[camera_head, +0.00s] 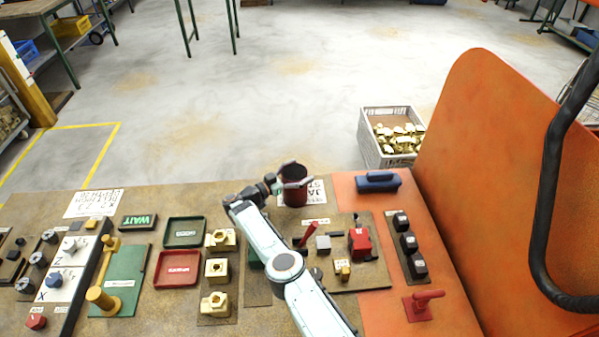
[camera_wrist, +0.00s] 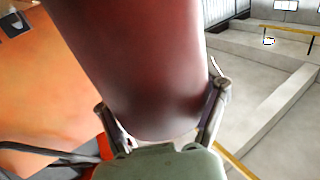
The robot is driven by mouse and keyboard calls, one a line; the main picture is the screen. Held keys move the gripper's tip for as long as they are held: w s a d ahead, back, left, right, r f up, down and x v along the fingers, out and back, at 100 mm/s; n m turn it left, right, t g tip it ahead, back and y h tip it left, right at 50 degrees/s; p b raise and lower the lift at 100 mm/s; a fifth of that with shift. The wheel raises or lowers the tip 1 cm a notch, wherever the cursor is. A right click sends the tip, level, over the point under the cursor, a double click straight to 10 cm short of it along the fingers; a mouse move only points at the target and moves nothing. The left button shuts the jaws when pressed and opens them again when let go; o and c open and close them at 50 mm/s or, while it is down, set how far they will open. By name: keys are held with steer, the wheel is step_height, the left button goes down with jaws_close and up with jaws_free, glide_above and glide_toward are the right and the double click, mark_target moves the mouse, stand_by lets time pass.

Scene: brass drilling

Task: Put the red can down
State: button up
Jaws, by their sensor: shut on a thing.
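The red can (camera_head: 295,192) is a dark red, open-topped cylinder, upright near the far edge of the workbench in the head view. It stands over a white printed label, and I cannot tell whether its base touches the surface. My gripper (camera_head: 290,184) is shut around the can from the left side. In the wrist view the can (camera_wrist: 140,65) fills the middle, with my gripper's fingers (camera_wrist: 160,115) on both sides of it.
A red tray (camera_head: 178,268) and a green tray (camera_head: 184,232) lie left of my arm, beside several brass parts (camera_head: 217,268). A control plate with a red block (camera_head: 360,242) is right of it. A blue-handled object (camera_head: 378,181) and a crate of brass pieces (camera_head: 391,137) are further right.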

steer(key=shift+f, duration=0.2)
steer(key=o, duration=1.2)
steer(key=shift+o, duration=0.2)
steer(key=v, duration=1.2)
